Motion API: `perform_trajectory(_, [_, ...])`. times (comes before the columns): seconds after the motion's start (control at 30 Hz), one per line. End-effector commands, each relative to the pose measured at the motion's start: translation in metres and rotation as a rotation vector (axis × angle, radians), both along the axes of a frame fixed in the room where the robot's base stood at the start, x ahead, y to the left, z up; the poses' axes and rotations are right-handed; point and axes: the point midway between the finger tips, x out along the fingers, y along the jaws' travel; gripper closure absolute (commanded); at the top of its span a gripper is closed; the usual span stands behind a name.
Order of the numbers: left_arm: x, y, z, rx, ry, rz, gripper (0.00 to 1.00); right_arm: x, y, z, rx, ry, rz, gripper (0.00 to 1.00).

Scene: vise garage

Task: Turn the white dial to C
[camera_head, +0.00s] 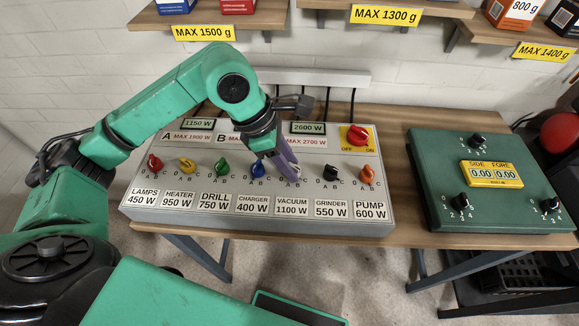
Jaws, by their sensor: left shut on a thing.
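The white dial (295,171) sits on the grey power panel (153,210), above the label "VACUUM 1100 W", between the blue dial and the black dial. Letters are printed around it; the fingers cover part of it, and I cannot tell which letter it points to. My left gripper (291,170) reaches down from the upper left with purple fingers. It is shut on the white dial. My right gripper is not in view.
Red (154,163), yellow (187,165), green (222,167), blue (258,168), black (331,173) and orange (367,175) dials flank it. A red OFF/ON switch (357,135) is at the upper right. Displays read 1150 W (198,124) and 2600 W (308,128). A green box (430,190) stands right.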

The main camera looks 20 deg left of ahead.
Motion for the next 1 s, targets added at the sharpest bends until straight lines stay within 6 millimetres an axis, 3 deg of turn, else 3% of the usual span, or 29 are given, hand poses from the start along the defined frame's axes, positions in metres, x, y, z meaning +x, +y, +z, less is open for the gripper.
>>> perform_trajectory(0.7, [0.0002,-0.0004,0.0021,-0.003,-0.004,0.095,1.00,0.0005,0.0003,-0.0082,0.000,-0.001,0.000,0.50])
perform_trajectory(0.73, [0.0003,-0.0003,0.0021,-0.003,-0.004,0.094,0.52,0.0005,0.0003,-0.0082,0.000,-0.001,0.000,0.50])
perform_trajectory(0.77, [0.0002,-0.0004,0.0020,-0.003,-0.004,0.094,0.41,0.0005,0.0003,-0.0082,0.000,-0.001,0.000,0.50])
perform_trajectory(0.8, [0.0001,-0.0004,0.0019,-0.002,-0.003,0.094,0.34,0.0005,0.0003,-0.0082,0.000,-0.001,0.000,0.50])
perform_trajectory(1.0, [-0.0003,-0.0003,0.0011,-0.001,-0.001,0.093,0.34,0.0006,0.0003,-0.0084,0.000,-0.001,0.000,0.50])
